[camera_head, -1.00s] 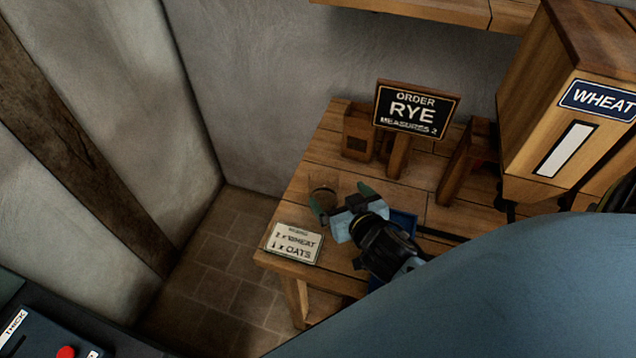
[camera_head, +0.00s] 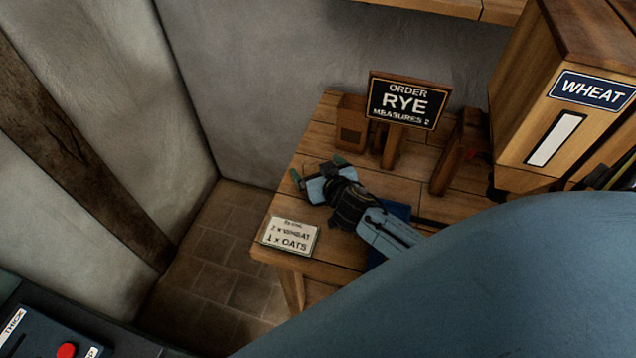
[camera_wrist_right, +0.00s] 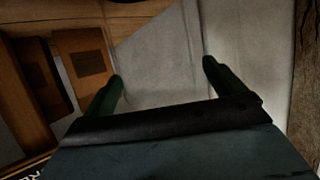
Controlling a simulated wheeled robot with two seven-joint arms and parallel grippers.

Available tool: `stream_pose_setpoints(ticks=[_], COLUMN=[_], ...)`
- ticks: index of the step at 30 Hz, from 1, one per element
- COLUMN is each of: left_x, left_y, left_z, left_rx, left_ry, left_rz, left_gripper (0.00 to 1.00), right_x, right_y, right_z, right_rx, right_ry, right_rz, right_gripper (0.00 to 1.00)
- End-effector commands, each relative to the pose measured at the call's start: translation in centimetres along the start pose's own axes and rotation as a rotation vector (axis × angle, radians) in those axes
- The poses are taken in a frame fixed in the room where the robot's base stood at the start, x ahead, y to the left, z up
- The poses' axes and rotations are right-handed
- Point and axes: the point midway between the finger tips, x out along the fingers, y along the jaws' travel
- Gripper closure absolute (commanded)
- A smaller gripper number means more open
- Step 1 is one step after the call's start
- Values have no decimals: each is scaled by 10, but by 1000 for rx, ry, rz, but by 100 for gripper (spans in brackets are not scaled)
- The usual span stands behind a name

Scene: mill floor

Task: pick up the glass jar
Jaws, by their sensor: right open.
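My right gripper (camera_head: 317,170) is open above the left part of the wooden table, with its two green fingertips apart. In the right wrist view the gripper (camera_wrist_right: 163,78) also shows open, with a pale grey area between the fingers. I cannot make out the glass jar for certain now. In the earlier head view a clear jar with brownish contents stood on the table just by the fingers. The gripper now covers most of that spot, and I cannot tell whether the jar is between the fingers. My left gripper is not in view.
The table (camera_head: 330,135) carries a RYE order sign (camera_head: 404,103), a small wooden box (camera_head: 351,124), a recipe card (camera_head: 290,236) and a blue item (camera_head: 400,211) partly under my arm. A WHEAT bin (camera_head: 560,110) stands right. Walls close off the back and left.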

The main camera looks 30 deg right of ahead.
Motion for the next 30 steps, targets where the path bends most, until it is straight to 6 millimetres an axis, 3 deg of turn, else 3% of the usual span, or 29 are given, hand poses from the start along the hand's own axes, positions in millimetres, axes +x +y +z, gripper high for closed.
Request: stream_pose_setpoints(ticks=[5,21,30], left_x=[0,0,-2], left_y=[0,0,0], left_z=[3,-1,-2], left_rx=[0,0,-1], left_ry=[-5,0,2], left_rz=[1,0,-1], left_gripper=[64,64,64], right_x=[0,0,-2], right_y=[0,0,0], right_z=[0,0,-6], right_rx=[-1,-1,-2], right_ry=[0,0,4], right_rz=[0,1,1], right_gripper=[5,76,76])
